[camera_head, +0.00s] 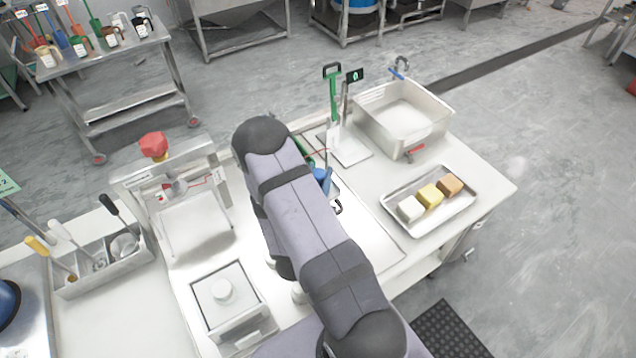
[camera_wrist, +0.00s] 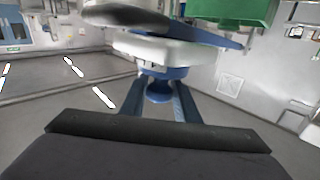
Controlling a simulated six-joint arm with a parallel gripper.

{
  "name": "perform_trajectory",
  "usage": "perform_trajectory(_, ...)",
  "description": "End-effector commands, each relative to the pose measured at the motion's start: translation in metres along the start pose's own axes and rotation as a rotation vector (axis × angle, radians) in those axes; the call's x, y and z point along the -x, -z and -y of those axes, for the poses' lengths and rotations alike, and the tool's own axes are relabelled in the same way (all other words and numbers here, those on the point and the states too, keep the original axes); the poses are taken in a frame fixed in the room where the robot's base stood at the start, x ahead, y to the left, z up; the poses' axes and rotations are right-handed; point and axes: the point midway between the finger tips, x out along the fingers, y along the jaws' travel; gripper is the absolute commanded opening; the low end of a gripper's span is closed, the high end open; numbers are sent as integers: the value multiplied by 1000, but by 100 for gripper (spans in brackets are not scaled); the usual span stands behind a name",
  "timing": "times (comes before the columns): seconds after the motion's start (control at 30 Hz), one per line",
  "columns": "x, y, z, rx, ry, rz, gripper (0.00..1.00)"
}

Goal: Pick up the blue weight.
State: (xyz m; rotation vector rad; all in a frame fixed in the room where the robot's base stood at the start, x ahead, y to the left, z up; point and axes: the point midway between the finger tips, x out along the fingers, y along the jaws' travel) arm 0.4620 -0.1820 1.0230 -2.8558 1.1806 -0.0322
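In the wrist view, a blue knobbed piece (camera_wrist: 158,90), which looks like the blue weight, shows between the two blue fingers of my gripper (camera_wrist: 160,96). The fingers are apart, one on each side of the knob; I cannot tell whether either touches it. The piece meets a white body with a blue rim (camera_wrist: 160,52). This view appears upside down. In the head view, my arm hides most of the gripper area. Some blue (camera_head: 323,180) shows at the arm's right edge, but I cannot tell whether it is weight or finger.
A green box (camera_wrist: 232,10) is close by in the wrist view. In the head view, a tray (camera_head: 408,222) with white, yellow and brown blocks lies right, below a metal sink (camera_head: 403,118). A lidded square container (camera_head: 228,300) and a utensil holder (camera_head: 100,275) stand left.

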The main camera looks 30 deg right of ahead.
Motion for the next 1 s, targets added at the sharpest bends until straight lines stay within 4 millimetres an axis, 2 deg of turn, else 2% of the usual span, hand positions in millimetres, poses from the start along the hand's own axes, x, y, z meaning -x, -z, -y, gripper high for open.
perform_trajectory(0.57,-1,8,1,-2,1,-8,0)
perform_trajectory(0.77,-1,21,2,-4,1,-10,0)
perform_trajectory(1.0,-1,46,3,-5,0,-11,0)
